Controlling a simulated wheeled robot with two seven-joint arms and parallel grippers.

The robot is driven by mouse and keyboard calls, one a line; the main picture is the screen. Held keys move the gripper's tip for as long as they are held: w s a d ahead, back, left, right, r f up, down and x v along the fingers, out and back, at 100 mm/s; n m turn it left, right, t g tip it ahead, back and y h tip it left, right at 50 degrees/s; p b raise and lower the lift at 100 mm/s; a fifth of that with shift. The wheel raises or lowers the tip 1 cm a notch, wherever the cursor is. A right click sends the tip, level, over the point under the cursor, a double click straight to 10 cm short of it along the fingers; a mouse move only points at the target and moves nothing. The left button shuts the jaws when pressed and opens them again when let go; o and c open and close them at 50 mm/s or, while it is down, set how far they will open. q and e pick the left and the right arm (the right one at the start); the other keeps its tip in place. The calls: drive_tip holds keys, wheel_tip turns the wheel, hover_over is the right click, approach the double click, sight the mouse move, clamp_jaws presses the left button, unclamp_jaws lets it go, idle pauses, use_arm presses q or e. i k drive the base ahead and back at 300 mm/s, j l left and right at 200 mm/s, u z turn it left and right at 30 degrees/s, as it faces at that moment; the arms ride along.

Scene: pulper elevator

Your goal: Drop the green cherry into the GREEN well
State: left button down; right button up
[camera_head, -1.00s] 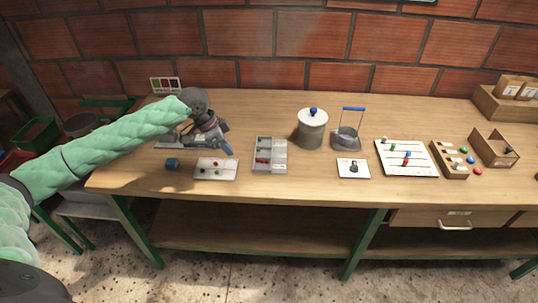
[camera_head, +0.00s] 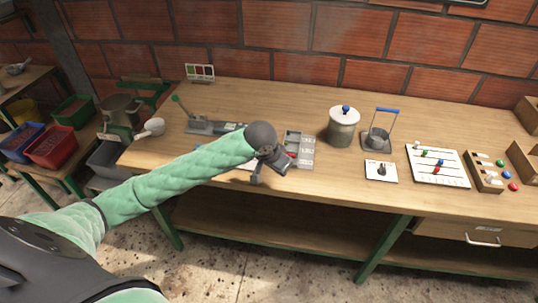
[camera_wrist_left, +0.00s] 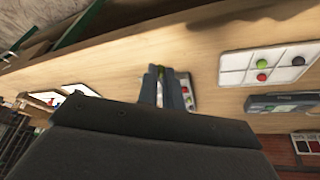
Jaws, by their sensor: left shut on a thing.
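My left gripper (camera_head: 270,171) is over the front of the bench, at the front left side of the grey divided tray (camera_head: 308,150). In the left wrist view its fingers (camera_wrist_left: 160,72) are shut, with a bit of green, the green cherry (camera_wrist_left: 162,71), showing between them. The divided tray (camera_wrist_left: 190,101) lies partly hidden behind the fingers there, with green and red patches in its compartments. The gripper covers part of these wells in the head view. The white cherry tray (camera_wrist_left: 288,57), with a green, a red and a dark cherry, lies to the right in the wrist view. My right gripper is out of view.
A lever device (camera_head: 205,125) stands behind my arm. A lidded grey pot (camera_head: 343,128) and a blue-handled container (camera_head: 377,138) stand right of the divided tray. A white card (camera_head: 381,171) and bead board (camera_head: 437,166) lie farther right. A colour sign (camera_head: 200,72) is at the wall.

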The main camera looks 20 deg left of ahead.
sight(298, 148)
drive_tip(key=i+l+u, duration=0.2)
drive_tip(key=l, duration=0.15)
drive_tip(key=l+u, duration=0.2)
drive_tip(key=l, duration=0.15)
drive_tip(key=i+l+u, duration=0.1)
drive_tip(key=l+u, duration=0.15)
drive_tip(key=l, duration=0.15)
drive_tip(key=i+l+u, duration=0.3)
drive_tip(key=l, duration=0.25)
drive_tip(key=i+l+u, duration=0.15)
drive_tip(key=l, duration=0.15)
drive_tip(key=i, duration=0.15)
